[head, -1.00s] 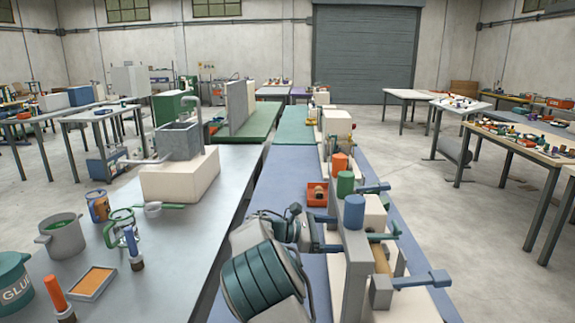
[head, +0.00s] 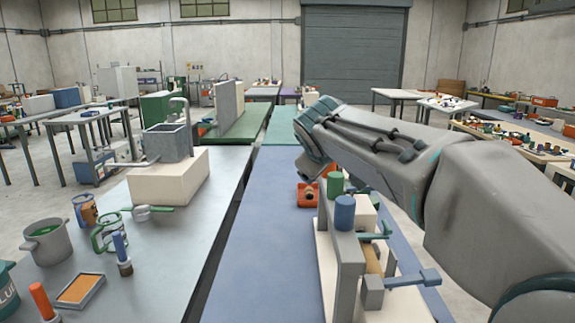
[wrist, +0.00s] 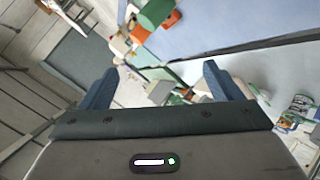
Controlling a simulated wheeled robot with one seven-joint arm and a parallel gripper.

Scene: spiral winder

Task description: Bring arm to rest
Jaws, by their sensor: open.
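My gripper (wrist: 162,85) shows in the wrist view with its two blue fingers spread wide apart and nothing between them. In the head view my arm is raised across the right side, and my gripper cannot be made out there. The spiral winder (head: 345,250) stands below my arm on the blue bench, with green and blue cylinders on top and a grey-blue crank handle at its right. My arm hides part of the winder's far end. In the wrist view the room appears tilted, with benches beyond the fingers.
The blue bench (head: 262,225) is clear left of the winder. The grey table (head: 185,245) at left holds a grey pot (head: 45,245), a green-handled mug, an orange tray (head: 80,290) and a machine on a cream block (head: 168,178). An orange box (head: 308,194) sits beyond the winder.

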